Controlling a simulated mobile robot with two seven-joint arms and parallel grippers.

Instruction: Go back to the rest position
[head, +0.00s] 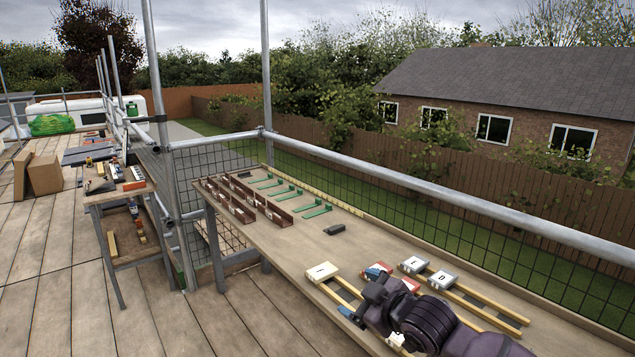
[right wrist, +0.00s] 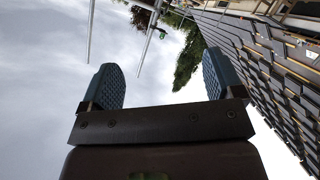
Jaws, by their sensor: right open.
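My right arm comes in at the bottom right of the head view, over the near end of the long workbench (head: 290,235). Its gripper (head: 372,298) is dark and partly hidden by its own wrist. In the right wrist view the two blue-grey ribbed fingers (right wrist: 160,82) stand wide apart with nothing between them, against the sky. My left gripper is not in view.
Near my right arm lie wooden rails (head: 490,302) with pale lettered blocks (head: 322,271). Farther along are brown channels (head: 238,192), green brackets (head: 283,193) and a dark block (head: 334,229). A scaffold rail (head: 450,204) borders the bench.

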